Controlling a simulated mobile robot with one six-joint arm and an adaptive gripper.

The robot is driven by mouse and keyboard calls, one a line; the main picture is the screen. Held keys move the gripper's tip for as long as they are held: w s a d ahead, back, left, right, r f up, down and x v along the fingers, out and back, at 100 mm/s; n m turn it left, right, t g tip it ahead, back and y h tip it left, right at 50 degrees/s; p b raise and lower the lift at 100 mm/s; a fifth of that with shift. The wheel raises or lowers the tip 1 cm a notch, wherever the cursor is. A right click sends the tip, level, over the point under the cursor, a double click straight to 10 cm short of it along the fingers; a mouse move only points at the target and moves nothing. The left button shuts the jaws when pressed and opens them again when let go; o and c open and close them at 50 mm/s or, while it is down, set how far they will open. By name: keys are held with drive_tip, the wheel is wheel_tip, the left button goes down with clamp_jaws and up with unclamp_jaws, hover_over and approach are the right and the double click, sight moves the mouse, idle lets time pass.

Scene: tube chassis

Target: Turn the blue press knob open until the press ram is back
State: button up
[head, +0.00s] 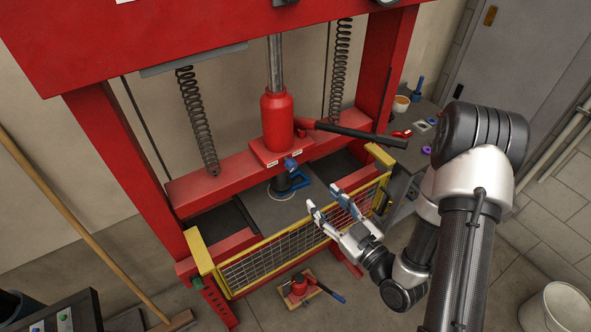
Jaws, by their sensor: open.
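The blue press knob (290,163) sits at the front base of the red bottle jack (277,122) on the press. The press ram (275,62) shows as a bare metal rod between the jack's top and the red upper frame. My gripper (325,198) is open and empty, its fingers pointing up and left. It appears above the yellow mesh guard, right of and lower in the picture than the knob, with a gap between them. A dark part with a blue piece (286,184) is under the jack beam; its exact shape is unclear.
The yellow mesh guard (250,266) crosses the press front. A black-handled pump lever (350,132) sticks out right of the jack. Coil springs (197,120) hang either side. A small red jack (299,285) is on the floor, a broom (90,235) leans left, and a white bucket (556,308) stands right.

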sight(294, 168)
drive_tip(key=x, duration=1.4)
drive_tip(key=shift+d, duration=0.1)
drive_tip(key=c, duration=1.1)
